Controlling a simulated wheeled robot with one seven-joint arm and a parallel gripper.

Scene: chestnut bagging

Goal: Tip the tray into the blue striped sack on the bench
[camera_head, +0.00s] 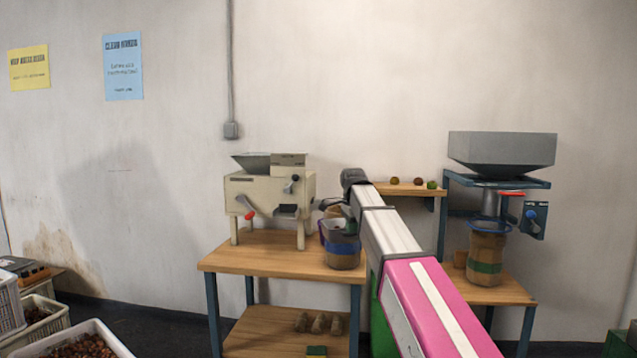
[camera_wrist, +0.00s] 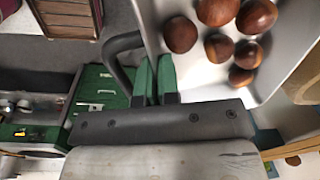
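The tray (camera_wrist: 205,82) is pale grey metal and holds several brown chestnuts in the wrist view. Its dark handle (camera_wrist: 119,43) bends down to the green fingers of my gripper (camera_wrist: 157,82), which look shut on it. The sack with a blue-looking band (camera_head: 342,249) stands upright on the wooden bench (camera_head: 270,262), right of the beige machine. My gripper (camera_head: 336,206) is at this sack's top, and its mouth is partly covered.
The beige machine (camera_head: 262,196) stands on the bench's left. A green-banded sack (camera_head: 487,250) hangs under a grey hopper (camera_head: 502,150) at right. A small shelf (camera_head: 405,189) holds several round items. Crates of chestnuts (camera_head: 112,340) are at lower left.

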